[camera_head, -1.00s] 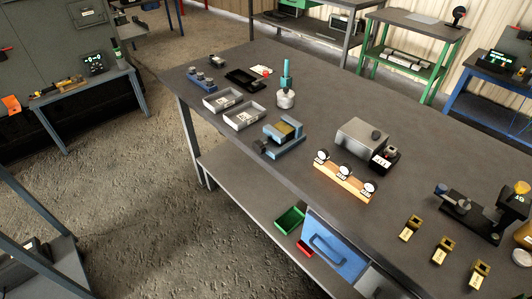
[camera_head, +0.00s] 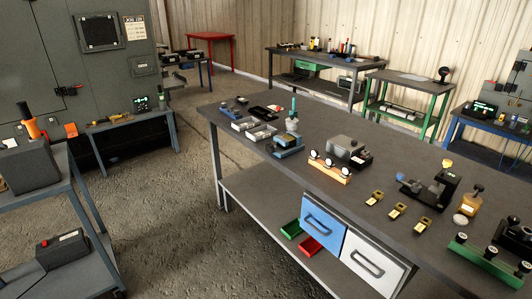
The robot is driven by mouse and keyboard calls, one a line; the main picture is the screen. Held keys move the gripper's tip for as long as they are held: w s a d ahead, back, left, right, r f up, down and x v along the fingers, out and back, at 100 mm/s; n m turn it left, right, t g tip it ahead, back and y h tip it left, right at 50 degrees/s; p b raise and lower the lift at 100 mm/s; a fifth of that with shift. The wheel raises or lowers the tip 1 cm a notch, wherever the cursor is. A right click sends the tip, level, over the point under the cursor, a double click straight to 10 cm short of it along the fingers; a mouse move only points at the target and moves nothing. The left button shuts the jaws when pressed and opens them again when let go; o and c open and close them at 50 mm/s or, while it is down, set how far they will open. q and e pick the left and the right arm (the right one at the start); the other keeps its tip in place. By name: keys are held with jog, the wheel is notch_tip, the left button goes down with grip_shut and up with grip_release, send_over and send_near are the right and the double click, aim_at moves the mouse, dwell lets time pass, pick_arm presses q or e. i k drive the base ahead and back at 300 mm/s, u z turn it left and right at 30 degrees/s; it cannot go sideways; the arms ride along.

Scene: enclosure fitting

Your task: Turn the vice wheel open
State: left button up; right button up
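How far the jaws are apart cannot be told. Neither of my grippers is in view.
Grey trays (camera_head: 261,132), a teal-topped bottle (camera_head: 292,121), an orange gauge block (camera_head: 330,171) and a grey metal box (camera_head: 343,148) stand around the vice. Below hang a blue drawer (camera_head: 322,228) and a white drawer (camera_head: 368,262). A cart (camera_head: 75,200) stands left; the floor between is open.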

aim_at(269, 148)
jog(key=u, duration=0.75)
jog(key=i, duration=0.75)
jog(key=u, duration=0.35)
jog(key=i, duration=0.85)
jog(key=z, duration=0.9)
jog(key=i, duration=0.3)
jog(key=z, duration=0.4)
